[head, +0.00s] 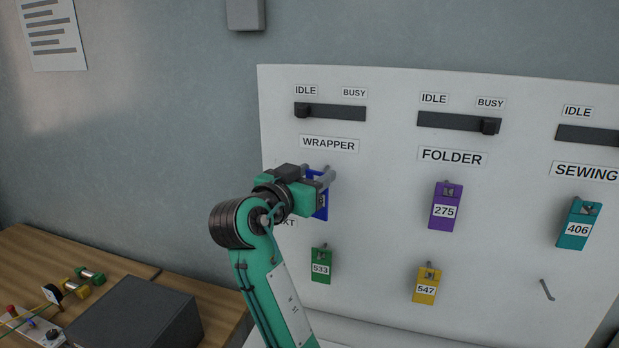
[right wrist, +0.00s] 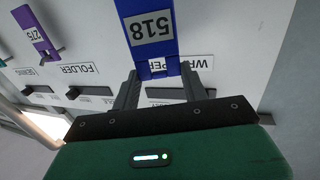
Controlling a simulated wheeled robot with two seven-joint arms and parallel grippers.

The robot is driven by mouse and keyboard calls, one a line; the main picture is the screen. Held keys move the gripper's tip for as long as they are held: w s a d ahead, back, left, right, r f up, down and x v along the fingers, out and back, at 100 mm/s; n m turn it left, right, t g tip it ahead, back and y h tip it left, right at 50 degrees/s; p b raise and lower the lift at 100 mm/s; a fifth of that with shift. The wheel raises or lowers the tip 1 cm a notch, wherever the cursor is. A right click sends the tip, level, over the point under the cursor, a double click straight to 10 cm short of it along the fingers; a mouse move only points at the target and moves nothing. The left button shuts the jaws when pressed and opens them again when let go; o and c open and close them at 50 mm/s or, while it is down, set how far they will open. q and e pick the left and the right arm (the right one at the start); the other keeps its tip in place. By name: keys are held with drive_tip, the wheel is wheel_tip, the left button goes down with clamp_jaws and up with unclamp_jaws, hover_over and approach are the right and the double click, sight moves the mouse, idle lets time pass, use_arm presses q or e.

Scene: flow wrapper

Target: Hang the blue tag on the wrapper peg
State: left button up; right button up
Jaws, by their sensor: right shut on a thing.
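The blue tag (head: 321,205) is in front of the white board, just under the WRAPPER label (head: 329,144). In the right wrist view the blue tag (right wrist: 151,60) shows the number 518, upside down in that view. My right gripper (head: 325,177) is shut on the upper end of the tag; its fingers (right wrist: 160,76) stand on either side of it. The wrapper peg is hidden behind the gripper and tag, so I cannot tell whether the tag is on it. My left gripper is not in view.
A purple tag (head: 445,206), a teal tag (head: 579,223), a green tag (head: 321,264) and a yellow tag (head: 426,284) hang on the board. A bare peg (head: 547,290) is at lower right. A dark box (head: 135,315) stands on the wooden table (head: 40,248).

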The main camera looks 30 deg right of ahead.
drive_tip(key=shift+w+d, duration=0.3)
drive_tip(key=shift+d, duration=0.1)
drive_tip(key=shift+w+d+p, duration=0.4)
drive_tip(key=shift+w+d, duration=0.45)
drive_tip(key=shift+d, duration=0.1)
drive_tip(key=shift+w+d+f+b, duration=0.25)
drive_tip(key=shift+d+f+b, duration=0.15)
drive_tip(key=shift+b, duration=0.1)
drive_tip(key=shift+w+d+f+b, duration=0.1)
drive_tip(key=shift+w+f+b, duration=0.05)
drive_tip(key=shift+b, duration=0.2)
drive_tip(key=o, duration=1)
drive_tip(key=shift+o, duration=0.2)
